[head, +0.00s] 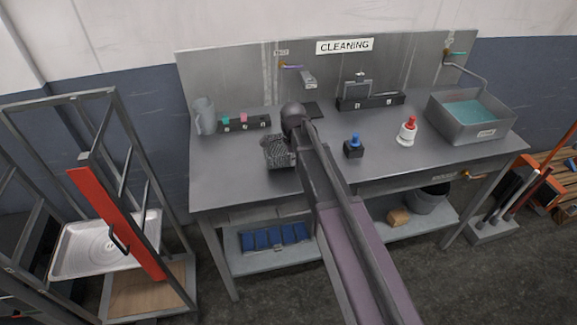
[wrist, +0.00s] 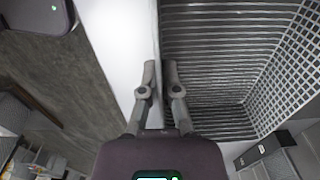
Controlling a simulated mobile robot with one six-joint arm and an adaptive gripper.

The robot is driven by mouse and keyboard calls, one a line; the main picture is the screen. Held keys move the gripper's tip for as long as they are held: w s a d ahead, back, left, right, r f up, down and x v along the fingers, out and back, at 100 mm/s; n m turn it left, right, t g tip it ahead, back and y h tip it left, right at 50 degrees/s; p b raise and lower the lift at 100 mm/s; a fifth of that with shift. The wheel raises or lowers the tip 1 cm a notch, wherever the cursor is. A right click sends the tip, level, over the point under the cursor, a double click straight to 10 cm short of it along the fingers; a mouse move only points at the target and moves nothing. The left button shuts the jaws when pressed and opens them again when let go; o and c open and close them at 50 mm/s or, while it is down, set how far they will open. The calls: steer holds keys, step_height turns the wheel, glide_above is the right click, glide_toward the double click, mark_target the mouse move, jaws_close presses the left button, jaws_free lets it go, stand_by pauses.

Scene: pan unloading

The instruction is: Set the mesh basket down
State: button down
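The dark mesh basket (head: 278,153) is at the front left of the grey table in the head view, just left of my arm. I cannot tell whether its base touches the tabletop or hangs slightly above. In the wrist view the basket (wrist: 215,65) fills the right side, with its ribbed inside showing. My gripper (wrist: 161,72) has one finger on each side of the basket's near wall, close together on it. In the head view the fingers are hidden behind my wrist and the basket.
The table (head: 225,170) has bare room left of the basket. A blue-topped bottle (head: 354,147) and a red-topped bottle (head: 407,132) stand to the right, a sink (head: 470,125) beyond. A caddy (head: 245,124) and a jug (head: 204,116) stand behind left. A rack with a tray (head: 80,248) is at left.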

mark_target(289, 164)
steer(key=shift+w+a+f, duration=0.1)
steer(key=shift+w+a, duration=0.2)
steer(key=shift+a, duration=0.25)
step_height(289, 164, down, 4)
steer(key=b, duration=0.3)
steer(key=shift+r+b, duration=0.25)
steer(key=shift+b, duration=0.1)
steer(key=shift+f, duration=0.15)
steer(key=c, duration=0.8)
jaws_free()
step_height(289, 164, up, 12)
steer(key=p, duration=1.2)
steer(key=shift+r, duration=0.2)
steer(key=shift+s, duration=0.1)
